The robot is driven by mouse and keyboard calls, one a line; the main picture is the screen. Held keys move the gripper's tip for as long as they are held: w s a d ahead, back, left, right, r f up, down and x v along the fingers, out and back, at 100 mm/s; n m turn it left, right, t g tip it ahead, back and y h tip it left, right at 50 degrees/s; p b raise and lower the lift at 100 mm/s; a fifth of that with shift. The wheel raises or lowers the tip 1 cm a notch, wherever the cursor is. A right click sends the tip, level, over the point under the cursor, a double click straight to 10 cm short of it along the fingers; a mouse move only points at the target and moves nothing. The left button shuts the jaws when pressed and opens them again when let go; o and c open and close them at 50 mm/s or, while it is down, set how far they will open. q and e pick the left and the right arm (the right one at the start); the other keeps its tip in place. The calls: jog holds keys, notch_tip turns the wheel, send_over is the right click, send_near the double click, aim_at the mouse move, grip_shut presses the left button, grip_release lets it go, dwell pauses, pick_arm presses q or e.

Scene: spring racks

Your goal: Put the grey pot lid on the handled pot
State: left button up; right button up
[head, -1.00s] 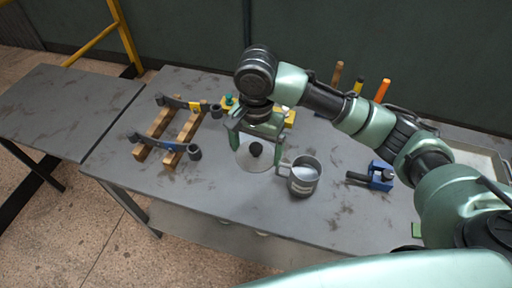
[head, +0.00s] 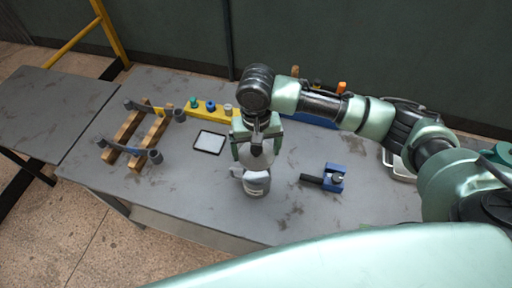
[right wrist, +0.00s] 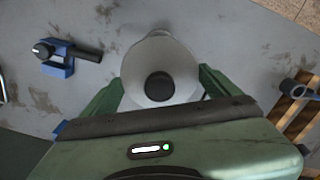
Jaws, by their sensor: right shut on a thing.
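The grey pot lid (right wrist: 160,62) is between the two fingers of my right gripper (right wrist: 159,86) in the right wrist view, with its black knob (right wrist: 159,86) facing the camera. In the head view my right gripper (head: 256,150) is shut on the lid (head: 257,161), directly over the handled pot (head: 257,186). The pot is grey metal and upright on the table, its handle at its left. The lid and gripper hide part of the pot's mouth; I cannot tell whether lid and rim touch. My left gripper is not in view.
A blue vice-like tool (head: 334,178) lies right of the pot. A framed white panel (head: 209,142) and a yellow block with pegs (head: 205,110) are behind left. The table front is clear.

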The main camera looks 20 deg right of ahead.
aim_at(257, 161)
jog(key=shift+d+p, duration=0.1)
jog(key=shift+p, duration=0.45)
jog(key=shift+f+b, duration=0.4)
jog(key=shift+f, duration=0.65)
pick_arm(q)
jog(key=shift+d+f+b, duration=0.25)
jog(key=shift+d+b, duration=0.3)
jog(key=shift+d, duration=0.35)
pick_arm(e)
jog(key=shift+f, duration=1.65)
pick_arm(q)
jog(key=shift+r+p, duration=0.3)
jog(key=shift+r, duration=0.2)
pick_arm(e)
jog(key=shift+f, duration=0.2)
pick_arm(q)
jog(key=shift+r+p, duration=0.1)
jog(key=shift+p, duration=0.2)
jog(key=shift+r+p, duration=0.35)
pick_arm(e)
jog(key=shift+f, duration=0.15)
